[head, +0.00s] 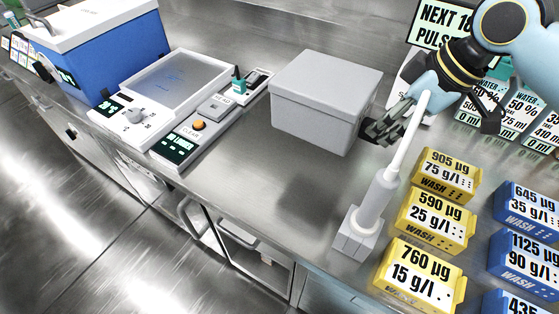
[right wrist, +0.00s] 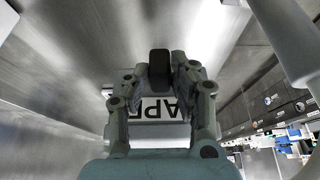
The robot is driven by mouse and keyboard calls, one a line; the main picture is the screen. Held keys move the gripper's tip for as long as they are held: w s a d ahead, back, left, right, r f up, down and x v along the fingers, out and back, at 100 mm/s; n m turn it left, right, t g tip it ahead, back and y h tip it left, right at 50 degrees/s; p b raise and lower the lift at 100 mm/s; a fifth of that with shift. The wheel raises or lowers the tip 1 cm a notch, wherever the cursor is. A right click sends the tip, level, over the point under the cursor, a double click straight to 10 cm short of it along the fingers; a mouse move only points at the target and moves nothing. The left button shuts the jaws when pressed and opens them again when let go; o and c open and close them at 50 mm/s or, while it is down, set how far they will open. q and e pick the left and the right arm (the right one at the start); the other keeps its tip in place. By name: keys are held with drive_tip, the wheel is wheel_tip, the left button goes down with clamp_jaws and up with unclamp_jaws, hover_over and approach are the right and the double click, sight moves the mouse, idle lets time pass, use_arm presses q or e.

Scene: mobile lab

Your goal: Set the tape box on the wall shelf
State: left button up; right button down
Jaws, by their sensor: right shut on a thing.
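A plain grey lidded box (head: 318,108), which I take for the tape box, is at the middle of the bench by the back wall. My right gripper (head: 382,128) is at its right side, shut on a dark part there. In the right wrist view the fingers (right wrist: 158,75) close around a black piece (right wrist: 159,62). A white label (right wrist: 160,108) with partly hidden, upside-down black letters shows between the finger links. I cannot tell whether the box rests on the bench or is slightly raised. My left gripper and the wall shelf are not in view.
A pale post (head: 370,205) on a square base stands right in front of my gripper. Yellow boxes (head: 432,222) and blue boxes (head: 525,255) fill the right. A control panel device (head: 180,95) and a blue unit (head: 95,50) stand left. The bench in front of the grey box is clear.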

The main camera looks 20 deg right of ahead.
wheel_tip(320, 180, down, 3)
drive_tip(key=shift+f+b, duration=0.15)
drive_tip(key=shift+b, duration=0.75)
drive_tip(key=shift+w+a+f, duration=0.1)
drive_tip(key=shift+w+f, duration=0.15)
drive_tip(key=shift+f, duration=0.05)
drive_tip(key=w+a+f, duration=0.1)
drive_tip(key=w+f, duration=0.1)
drive_tip(key=w, duration=0.1)
drive_tip(key=w+a+f, duration=0.2)
drive_tip(key=w, duration=0.1)
drive_tip(key=w+a+f, duration=0.2)
drive_tip(key=w, duration=0.1)
drive_tip(key=shift+w+a+f+b, duration=0.15)
drive_tip(key=shift+w+b, duration=0.15)
drive_tip(key=shift+w+f, duration=0.1)
drive_tip(key=shift+f, duration=2.05)
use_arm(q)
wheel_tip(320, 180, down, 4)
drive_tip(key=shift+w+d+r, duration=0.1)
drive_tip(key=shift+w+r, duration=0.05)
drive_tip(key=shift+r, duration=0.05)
use_arm(e)
drive_tip(key=c, duration=1.1)
unclamp_jaws()
drive_tip(key=shift+f, duration=0.1)
